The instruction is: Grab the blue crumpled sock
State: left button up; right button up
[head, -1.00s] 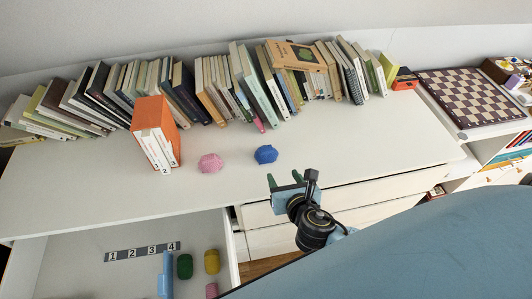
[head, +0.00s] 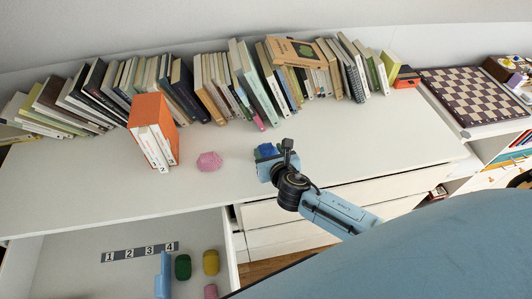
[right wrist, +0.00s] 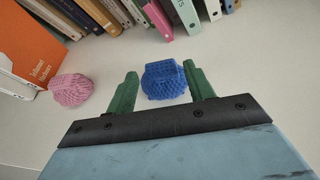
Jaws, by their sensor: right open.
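The blue crumpled sock (right wrist: 164,80) lies on the dresser top. In the right wrist view it sits between the two green fingers of my right gripper (right wrist: 161,88), which is open; a small gap shows on the left and the right finger is very close to the sock. In the head view the sock (head: 266,150) is partly hidden behind my right gripper (head: 268,157). A pink crumpled sock (head: 209,161) lies to the left, and it also shows in the right wrist view (right wrist: 71,90). My left gripper is not in view.
A row of books (head: 205,90) stands behind the socks, with an orange book box (head: 148,118) at the left. Below is an open drawer (head: 115,272) with green (head: 183,267) and yellow (head: 211,262) rolled items. The dresser top is clear at right.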

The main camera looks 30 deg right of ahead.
jog(key=shift+x, duration=0.75)
jog(key=c, duration=1.1)
